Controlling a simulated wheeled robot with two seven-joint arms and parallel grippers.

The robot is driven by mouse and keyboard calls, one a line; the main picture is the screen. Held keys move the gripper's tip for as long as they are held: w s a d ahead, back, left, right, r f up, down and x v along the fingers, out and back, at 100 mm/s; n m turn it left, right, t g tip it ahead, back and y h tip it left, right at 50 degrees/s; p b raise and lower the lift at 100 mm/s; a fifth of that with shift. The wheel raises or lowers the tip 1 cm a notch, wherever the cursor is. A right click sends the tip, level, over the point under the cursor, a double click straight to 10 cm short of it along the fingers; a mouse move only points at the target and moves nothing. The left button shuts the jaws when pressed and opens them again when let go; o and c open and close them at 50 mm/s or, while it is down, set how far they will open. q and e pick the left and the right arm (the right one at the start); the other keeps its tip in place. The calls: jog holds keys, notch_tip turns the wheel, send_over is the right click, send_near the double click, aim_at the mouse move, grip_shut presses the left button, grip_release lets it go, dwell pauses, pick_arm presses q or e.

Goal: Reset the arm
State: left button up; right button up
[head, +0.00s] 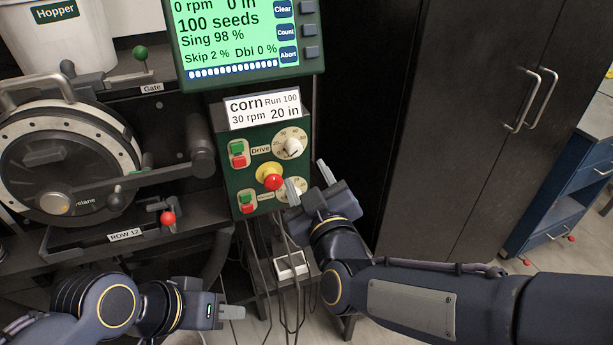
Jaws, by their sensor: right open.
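My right gripper (308,181) is open and empty, its two fingers apart. It is in front of the right edge of the green control box (243,178), beside the lower dial (290,190), and partly covers that dial. I cannot tell whether a finger touches the box. My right arm (430,298) comes in from the right edge. My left gripper (228,312) is at the bottom, below the seed meter stand, pointing right. It shows from the side, so its jaw gap cannot be made out. Nothing shows in it.
The control box carries a red knob on a yellow base (272,178), a Drive dial (292,147) and push buttons (238,154). A display (240,45) stands above. The seed meter (65,165) is left, with a red-knobbed lever (168,217). Cables hang below the box. A dark cabinet (470,110) stands right.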

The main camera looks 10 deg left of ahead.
jog(key=s+d+m+g+h+p, duration=0.2)
jog(key=d+m+g+p, duration=0.3)
jog(key=d, duration=1.3)
jog(key=s+d+f+m+g+h, duration=0.1)
jog(key=s+d+m, duration=0.3)
jog(key=s, duration=0.5)
jog(key=s+d+f+m+g+h+p, duration=0.1)
jog(key=s+d+f+m+g, duration=0.3)
jog(key=s+d, duration=0.5)
jog(key=shift+s+d+f+h, duration=0.25)
jog(key=shift+s+f+h, duration=0.1)
jog(key=shift+h, duration=0.25)
